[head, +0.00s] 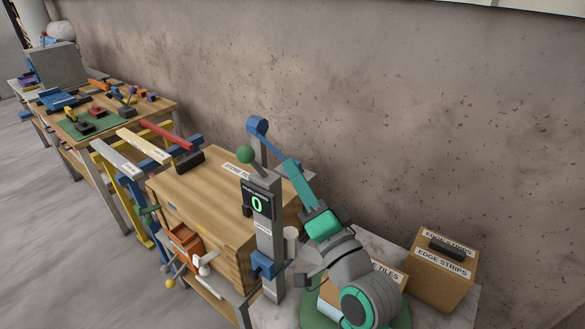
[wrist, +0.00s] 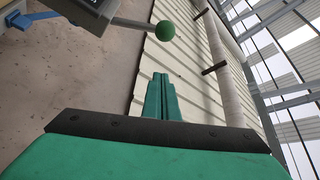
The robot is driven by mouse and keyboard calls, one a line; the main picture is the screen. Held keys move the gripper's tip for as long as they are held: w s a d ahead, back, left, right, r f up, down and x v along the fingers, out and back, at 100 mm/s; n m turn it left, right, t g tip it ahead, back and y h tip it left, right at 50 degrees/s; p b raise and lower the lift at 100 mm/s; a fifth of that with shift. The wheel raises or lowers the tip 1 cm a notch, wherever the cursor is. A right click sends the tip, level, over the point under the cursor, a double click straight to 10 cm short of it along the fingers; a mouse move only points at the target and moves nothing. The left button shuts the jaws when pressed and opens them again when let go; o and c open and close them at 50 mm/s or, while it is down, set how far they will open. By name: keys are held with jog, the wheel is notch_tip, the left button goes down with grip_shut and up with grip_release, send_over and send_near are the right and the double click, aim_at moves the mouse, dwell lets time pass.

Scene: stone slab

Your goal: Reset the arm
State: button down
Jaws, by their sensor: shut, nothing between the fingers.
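A grey post (head: 268,240) stands at the near end of the wooden bench, with a dark display (head: 257,203) reading a green 0. A green ball (head: 246,155) on a short rod sits at its top; the ball also shows in the wrist view (wrist: 165,31). A blue bar (head: 270,140) slants down behind the post toward my gripper; whether they touch is unclear. My gripper (head: 291,165) is right of the post, angled up and left. In the wrist view its green fingers (wrist: 161,78) are together, with nothing between them.
A carton marked EDGE STRIPS (head: 440,285) and a partly hidden TILES carton (head: 390,273) stand on the stone slab (head: 455,308) near my arm. The wooden bench (head: 205,185) is left of the post. A concrete wall (head: 400,120) runs behind.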

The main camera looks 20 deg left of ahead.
jog(key=shift+w+f, duration=0.1)
dwell(0.3)
jog(key=s+d+f+m+t+h, duration=0.2)
jog(key=d+f+h, duration=0.2)
jog(key=f, duration=0.5)
jog(key=s+d+f+m+t+h, duration=0.1)
jog(key=s+d+f+m+h, duration=0.25)
jog(key=f, duration=0.65)
jog(key=s+d+f+t+h, duration=0.1)
jog(key=d+f+t+h, duration=0.1)
jog(key=d+f+h, duration=0.5)
jog(key=s+d+f+n+g, duration=0.1)
jog(key=s+f, duration=0.3)
jog(key=s, duration=0.5)
jog(key=s+d+f+n+g+h, duration=0.1)
jog(key=s+f+n, duration=0.3)
jog(key=s, duration=0.4)
jog(key=s+d+f+n+g+h, duration=0.1)
jog(key=s+d+f+n, duration=0.1)
jog(key=s, duration=0.7)
notch_tip(320, 180, down, 2)
jog(key=shift+s+d+f, duration=0.15)
jog(key=shift+s+d, duration=0.15)
jog(key=shift+d, duration=0.2)
jog(key=shift+s+a+n, duration=0.1)
jog(key=shift+s+n, duration=0.05)
jog(key=shift+n, duration=0.1)
